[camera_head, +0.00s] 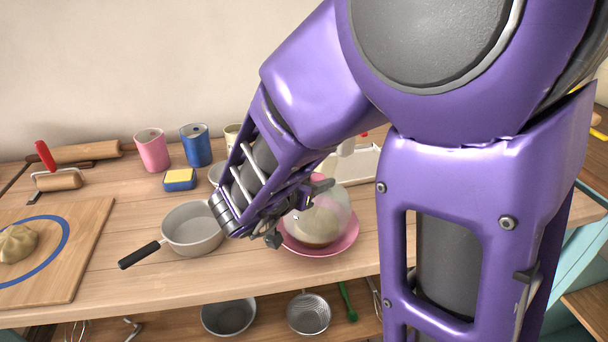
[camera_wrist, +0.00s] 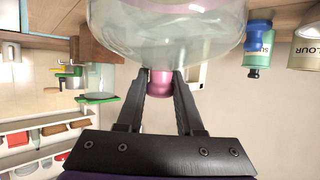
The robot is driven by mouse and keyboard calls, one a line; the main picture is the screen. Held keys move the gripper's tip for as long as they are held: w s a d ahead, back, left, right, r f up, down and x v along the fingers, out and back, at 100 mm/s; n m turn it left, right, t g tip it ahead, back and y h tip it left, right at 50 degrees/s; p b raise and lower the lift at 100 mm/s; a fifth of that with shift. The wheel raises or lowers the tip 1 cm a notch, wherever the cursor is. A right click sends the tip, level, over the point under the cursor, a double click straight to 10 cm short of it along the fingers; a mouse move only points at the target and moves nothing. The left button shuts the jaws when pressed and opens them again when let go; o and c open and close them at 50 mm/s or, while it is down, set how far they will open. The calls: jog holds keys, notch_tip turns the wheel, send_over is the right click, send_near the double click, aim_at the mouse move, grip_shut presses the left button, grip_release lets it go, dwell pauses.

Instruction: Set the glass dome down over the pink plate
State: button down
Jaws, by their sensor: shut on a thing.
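The clear glass dome (camera_head: 330,212) is over the pink plate (camera_head: 325,249) on the wooden table. Something tan shows through its lower part. I cannot tell whether the rim touches the plate or hangs just above it. My gripper (camera_head: 305,192) is at the dome's upper left, and my arm hides part of the dome. In the wrist view the dome (camera_wrist: 165,35) fills the top, and my gripper (camera_wrist: 160,78) is shut on its pink knob (camera_wrist: 160,86).
A grey saucepan (camera_head: 192,232) stands just left of the plate. Behind are a sponge (camera_head: 180,179), a blue canister (camera_head: 196,146), a pink canister (camera_head: 152,150) and a white tray (camera_head: 358,165). A board with dough (camera_head: 85,270) lies left. Pans sit on the shelf below.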

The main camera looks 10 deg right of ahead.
jog(key=shift+f, duration=0.15)
jog(key=shift+f, duration=0.5)
jog(key=c, duration=0.5)
grip_release()
jog(key=shift+c, duration=0.2)
jog(key=shift+r, duration=0.35)
jog(key=p+v, duration=0.2)
jog(key=v, duration=1)
jog(key=shift+r, duration=0.3)
